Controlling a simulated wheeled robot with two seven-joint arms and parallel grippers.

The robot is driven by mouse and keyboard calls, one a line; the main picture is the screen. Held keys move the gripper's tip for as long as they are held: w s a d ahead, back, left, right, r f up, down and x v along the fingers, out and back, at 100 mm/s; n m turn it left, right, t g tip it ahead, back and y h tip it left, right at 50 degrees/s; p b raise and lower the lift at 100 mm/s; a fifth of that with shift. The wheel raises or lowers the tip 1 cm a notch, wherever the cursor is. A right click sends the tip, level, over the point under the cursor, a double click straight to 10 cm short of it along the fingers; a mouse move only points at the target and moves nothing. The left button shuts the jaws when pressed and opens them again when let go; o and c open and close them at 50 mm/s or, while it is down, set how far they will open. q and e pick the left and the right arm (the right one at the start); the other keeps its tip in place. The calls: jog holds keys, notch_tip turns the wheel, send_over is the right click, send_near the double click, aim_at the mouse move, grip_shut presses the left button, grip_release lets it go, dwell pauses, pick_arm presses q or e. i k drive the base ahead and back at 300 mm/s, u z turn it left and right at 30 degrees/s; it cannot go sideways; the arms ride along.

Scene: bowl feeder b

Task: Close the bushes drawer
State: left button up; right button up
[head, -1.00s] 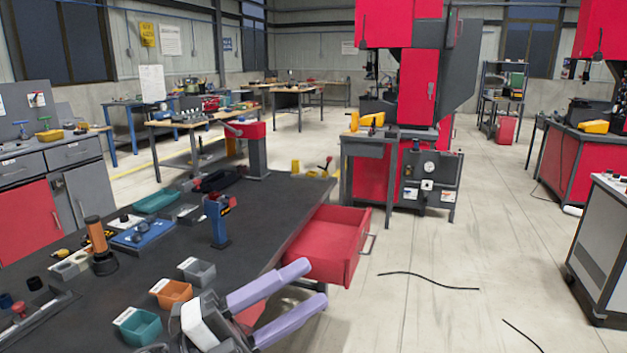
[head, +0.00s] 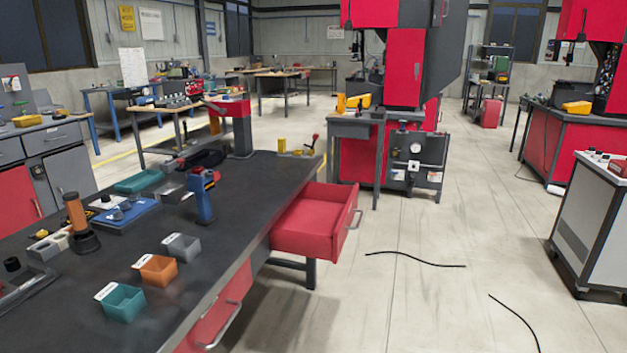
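A red drawer (head: 312,224) stands pulled out from the right side of the dark workbench (head: 130,240). Its inside looks empty, and its metal handle (head: 349,231) faces right, over the floor. No label is readable, so I cannot tell whether it is the bushes drawer. A second red drawer front (head: 212,318) with a metal handle sits nearer, lower on the same bench side, and looks closed. Neither of my grippers is in view.
Teal (head: 121,302), orange (head: 156,270) and grey (head: 181,247) bins stand near the bench's right edge, with a blue upright tool (head: 203,196) behind. Floor right of the open drawer is clear except for black cables (head: 415,259). A grey cabinet (head: 590,225) stands far right.

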aim_at(316, 223)
jog(key=z, duration=0.55)
jog(key=k, duration=0.65)
jog(key=z, duration=0.7)
jog(key=i, duration=1.55)
jog(key=u, duration=1.35)
jog(key=i, duration=0.85)
jog(key=u, duration=0.9)
